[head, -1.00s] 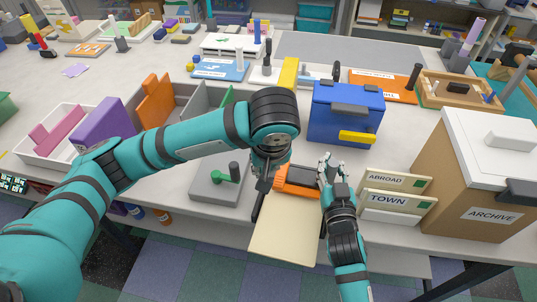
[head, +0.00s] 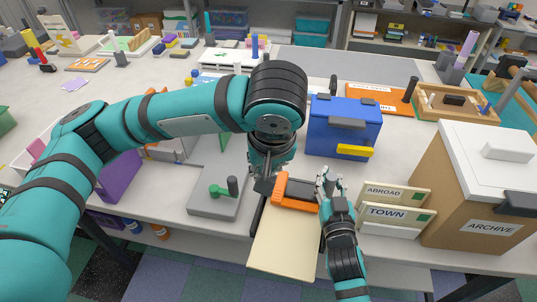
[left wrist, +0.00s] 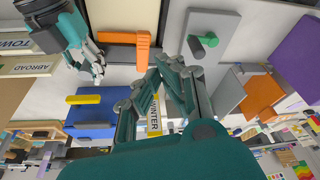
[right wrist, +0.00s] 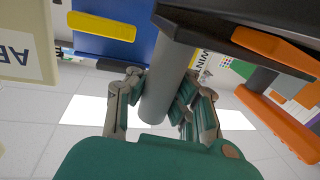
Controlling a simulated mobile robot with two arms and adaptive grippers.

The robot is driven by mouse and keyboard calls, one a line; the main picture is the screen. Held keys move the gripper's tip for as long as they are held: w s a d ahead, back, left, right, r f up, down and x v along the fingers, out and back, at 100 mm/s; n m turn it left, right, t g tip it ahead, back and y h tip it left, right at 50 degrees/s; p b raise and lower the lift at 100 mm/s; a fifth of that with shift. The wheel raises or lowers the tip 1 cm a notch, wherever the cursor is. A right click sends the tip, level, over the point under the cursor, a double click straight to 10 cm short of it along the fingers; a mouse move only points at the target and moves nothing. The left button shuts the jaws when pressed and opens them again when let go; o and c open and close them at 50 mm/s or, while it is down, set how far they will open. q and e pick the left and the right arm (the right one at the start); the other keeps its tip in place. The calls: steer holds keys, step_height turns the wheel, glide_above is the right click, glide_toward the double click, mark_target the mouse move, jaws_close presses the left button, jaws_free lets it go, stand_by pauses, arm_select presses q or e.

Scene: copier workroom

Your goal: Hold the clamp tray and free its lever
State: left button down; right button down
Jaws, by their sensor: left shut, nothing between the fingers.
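The clamp tray (head: 283,250) has a cream board, a dark clamp end and orange parts, and lies at the table's front edge. Its orange lever (head: 281,187) meets an orange bar in an L shape; the lever also shows in the left wrist view (left wrist: 143,55). My left gripper (head: 263,186) is shut and empty beside the lever; its fingertips (left wrist: 166,68) look close to the lever's end, contact unclear. My right gripper (head: 328,186) is at the tray's right side. In the right wrist view its fingers close around a grey cylindrical handle (right wrist: 162,80) beneath the dark clamp part.
A blue box (head: 343,125) with a yellow handle stands behind the tray. A grey block with a green knob (head: 217,190) is to the left. ABROAD and TOWN signs (head: 388,212) and the ARCHIVE box (head: 485,225) stand to the right.

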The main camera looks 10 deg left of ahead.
arm_select(q)
steer(key=v, duration=1.1)
steer(key=shift+d+r, duration=0.1)
arm_select(e)
steer(key=c, duration=1)
jaws_free()
steer(key=o, duration=0.5)
steer(key=shift+o, duration=0.2)
steer(key=s, duration=0.4)
steer(key=s+d, duration=0.1)
steer(key=s, duration=0.3)
steer(key=s+d, duration=0.1)
steer(key=s, duration=0.2)
steer(key=shift+s+d, duration=0.2)
steer(key=shift+s, duration=0.2)
